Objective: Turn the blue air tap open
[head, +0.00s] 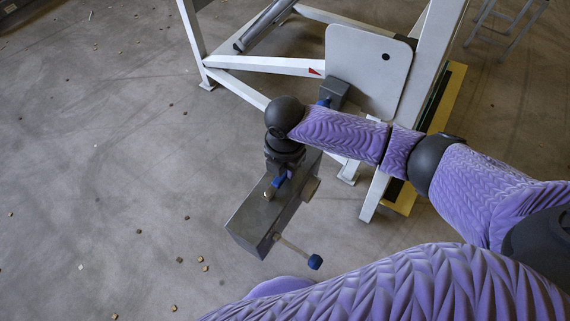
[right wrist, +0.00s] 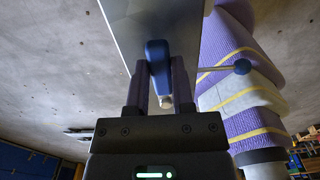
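The blue air tap (head: 278,181) is a small blue lever on the upper side of a grey metal box (head: 250,225). In the right wrist view the blue tap lever (right wrist: 157,52) stands between the two dark fingers of my right gripper (right wrist: 159,75). The lever fills the gap near the fingertips, and the fingers appear closed on its sides. A small brassy fitting shows at the lever's lower end. In the head view my right gripper (head: 276,182) points down at the box, and its wrist partly hides the tap. My left gripper is not in view.
A thin rod with a blue knob (head: 315,262) sticks out from the box's lower right. A white frame with a pale panel (head: 360,75) stands behind, with a red pointer (head: 314,71) on its bar. The floor at left is open, with small scattered chips.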

